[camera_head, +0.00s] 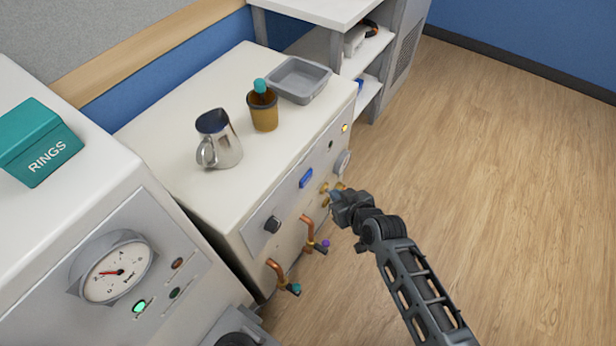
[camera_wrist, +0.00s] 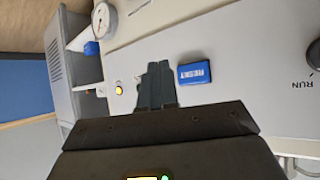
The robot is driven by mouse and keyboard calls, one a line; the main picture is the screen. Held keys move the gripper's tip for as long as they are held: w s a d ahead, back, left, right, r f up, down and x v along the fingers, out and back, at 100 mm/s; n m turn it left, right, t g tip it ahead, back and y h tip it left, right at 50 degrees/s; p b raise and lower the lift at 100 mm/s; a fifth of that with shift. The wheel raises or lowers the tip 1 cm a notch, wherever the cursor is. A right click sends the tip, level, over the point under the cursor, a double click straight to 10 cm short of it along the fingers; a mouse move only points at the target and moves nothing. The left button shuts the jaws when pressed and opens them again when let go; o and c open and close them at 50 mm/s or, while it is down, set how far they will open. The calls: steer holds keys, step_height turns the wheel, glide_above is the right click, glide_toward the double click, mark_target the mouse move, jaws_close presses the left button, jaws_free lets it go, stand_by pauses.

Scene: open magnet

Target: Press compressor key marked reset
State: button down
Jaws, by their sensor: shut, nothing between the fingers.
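The blue key marked RESET (camera_wrist: 195,73) is on the pale front panel of the compressor cabinet. It also shows in the head view (camera_head: 306,178), left of my gripper. My gripper (camera_head: 335,196) is in front of the panel, near some brass fittings. In the wrist view its dark fingers (camera_wrist: 157,66) are shut together and empty. Their tips appear just left of the blue key, apart from it in the picture. Whether they touch the panel cannot be told.
The wooden floor at right is clear.

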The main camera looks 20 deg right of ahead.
steer(key=shift+w+a, duration=0.8)
steer(key=shift+w, duration=0.3)
steer(key=shift+w+a, duration=0.75)
steer(key=shift+w, duration=0.3)
steer(key=shift+w+a, duration=0.1)
stand_by(0.4)
steer(key=shift+w+a, duration=0.15)
steer(key=shift+w, duration=0.05)
steer(key=shift+w+a, duration=0.25)
steer(key=shift+w, duration=0.1)
stand_by(0.9)
steer(key=shift+s, duration=0.1)
steer(key=shift+s+d, duration=0.5)
steer(key=shift+s, duration=0.1)
steer(key=shift+s+d, duration=0.75)
steer(key=shift+s, duration=0.3)
steer(key=shift+s+d, duration=0.75)
steer(key=shift+s, duration=0.25)
